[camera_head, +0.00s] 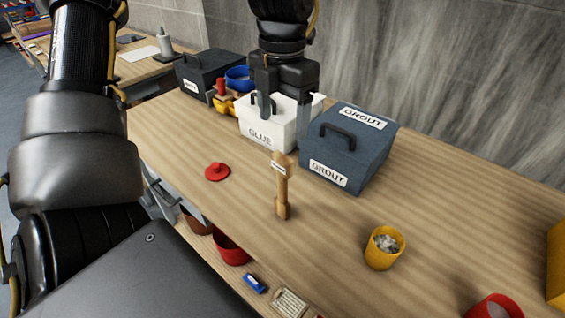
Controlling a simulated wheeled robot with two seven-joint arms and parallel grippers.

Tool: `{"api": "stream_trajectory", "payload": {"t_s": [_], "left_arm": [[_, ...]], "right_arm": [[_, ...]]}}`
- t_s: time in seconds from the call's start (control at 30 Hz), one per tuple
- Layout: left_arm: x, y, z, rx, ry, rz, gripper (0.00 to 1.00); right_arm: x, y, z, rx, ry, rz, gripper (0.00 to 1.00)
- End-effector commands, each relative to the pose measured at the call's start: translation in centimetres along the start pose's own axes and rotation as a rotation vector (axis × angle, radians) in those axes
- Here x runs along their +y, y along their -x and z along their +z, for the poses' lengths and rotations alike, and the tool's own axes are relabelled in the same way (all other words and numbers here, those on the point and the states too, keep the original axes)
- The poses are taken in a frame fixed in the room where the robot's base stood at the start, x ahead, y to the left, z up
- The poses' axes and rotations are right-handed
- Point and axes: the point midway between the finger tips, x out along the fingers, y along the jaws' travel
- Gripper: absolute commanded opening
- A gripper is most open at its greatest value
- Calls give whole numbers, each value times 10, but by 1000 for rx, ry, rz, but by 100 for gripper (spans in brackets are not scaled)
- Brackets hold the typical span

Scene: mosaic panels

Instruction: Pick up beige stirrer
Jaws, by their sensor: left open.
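The beige stirrer (282,192) is on the wooden table near the middle of the camera_head view, with a small white label close to its upper end. I cannot tell whether it stands or lies. My left gripper (284,118) points down with its two fingers apart, above and behind the stirrer in the picture, in front of the white glue box. Nothing shows between its fingers, and it appears apart from the stirrer. My right gripper is not in view.
A white glue box (258,130) and a blue grout box (335,165) stand behind the stirrer. A red lid (217,172) lies to the left, and a yellow cup (383,249) stands to the right. The table between them is mostly clear. Bins sit below the front edge.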

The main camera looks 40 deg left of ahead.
Motion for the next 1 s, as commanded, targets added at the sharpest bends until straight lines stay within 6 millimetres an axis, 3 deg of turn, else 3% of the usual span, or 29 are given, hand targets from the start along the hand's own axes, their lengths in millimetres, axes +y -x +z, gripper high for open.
{"api": "stream_trajectory", "payload": {"t_s": [0.3,0.57,0.83,1.0], "left_arm": [[0,-47,-1,3,-2,-1,71],[1,-55,-1,0,2,-1,71],[1,-91,-3,2,0,-1,71],[1,-103,-3,-1,4,-2,71]], "right_arm": [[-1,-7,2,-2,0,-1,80],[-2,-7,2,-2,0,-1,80],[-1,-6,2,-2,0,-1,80],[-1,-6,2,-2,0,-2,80]]}}
